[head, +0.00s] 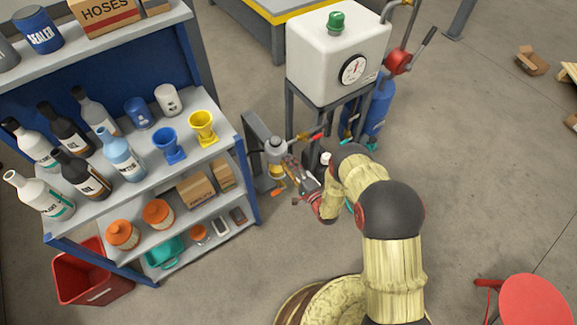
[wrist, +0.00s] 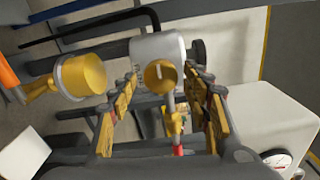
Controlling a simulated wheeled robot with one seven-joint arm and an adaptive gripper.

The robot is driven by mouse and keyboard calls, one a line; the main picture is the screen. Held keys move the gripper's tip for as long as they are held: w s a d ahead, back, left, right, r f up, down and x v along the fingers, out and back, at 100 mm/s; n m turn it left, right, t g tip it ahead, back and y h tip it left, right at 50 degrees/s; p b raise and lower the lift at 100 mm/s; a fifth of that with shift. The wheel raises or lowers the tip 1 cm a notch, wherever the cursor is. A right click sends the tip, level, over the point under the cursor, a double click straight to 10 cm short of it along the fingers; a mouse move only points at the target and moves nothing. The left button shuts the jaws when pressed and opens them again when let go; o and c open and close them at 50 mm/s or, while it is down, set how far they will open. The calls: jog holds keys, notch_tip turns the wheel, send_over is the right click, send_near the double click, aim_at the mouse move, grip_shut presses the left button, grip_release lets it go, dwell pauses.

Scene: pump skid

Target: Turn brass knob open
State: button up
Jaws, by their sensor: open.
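The brass knob (wrist: 161,77) is a small round yellow knob with a pale mark on its face, in the middle of the wrist view. It stands in front of a silver-grey body (wrist: 150,48). My gripper (wrist: 162,84) is open, with one finger on each side of the knob in the picture; I cannot tell whether either finger touches it. In the head view my gripper (head: 293,166) is beside the grey fitting (head: 275,150) near the white tank's stand. The knob cannot be made out there.
A yellow cup-shaped part (wrist: 82,77) is left of the knob in the wrist view. The white tank (head: 335,55) with its gauge stands behind my gripper. A loaded shelf (head: 225,150) is close on the left. Open floor (head: 480,170) lies to the right.

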jog(key=shift+o, duration=0.2)
jog(key=v, duration=1.2)
dwell(0.4)
